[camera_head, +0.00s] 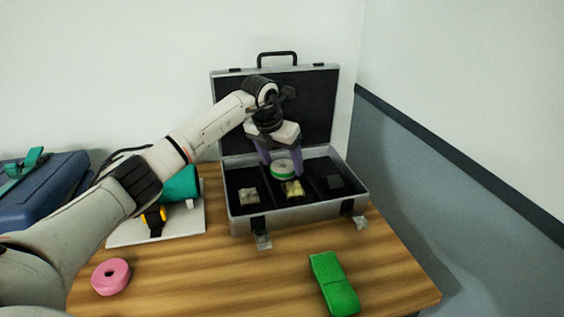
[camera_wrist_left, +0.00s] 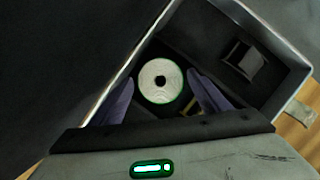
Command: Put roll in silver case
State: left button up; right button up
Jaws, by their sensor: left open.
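The silver case (camera_head: 240,225) stands open at the back of the wooden table, its lid (camera_head: 313,100) upright. A white roll with a green rim (camera_head: 283,168) is inside the case, in the middle part; it also shows in the left wrist view (camera_wrist_left: 161,81). My left gripper (camera_head: 282,165) reaches down into the case, its purple fingers open on both sides of the roll. In the left wrist view the fingers (camera_wrist_left: 162,98) stand apart from the roll with small gaps. Whether the roll rests on the case floor is not clear. My right gripper is not in view.
Small blocks (camera_head: 249,196) lie in the case. A pink roll (camera_head: 111,276) lies at the table's front left, a green strap bundle (camera_head: 334,283) at the front right. A white board (camera_head: 190,222) with a teal object and a blue case (camera_head: 45,190) are left. A wall stands right.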

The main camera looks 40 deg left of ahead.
pick_arm(q)
jog(key=v, duration=1.2)
jog(key=shift+c, duration=0.4)
dwell(0.5)
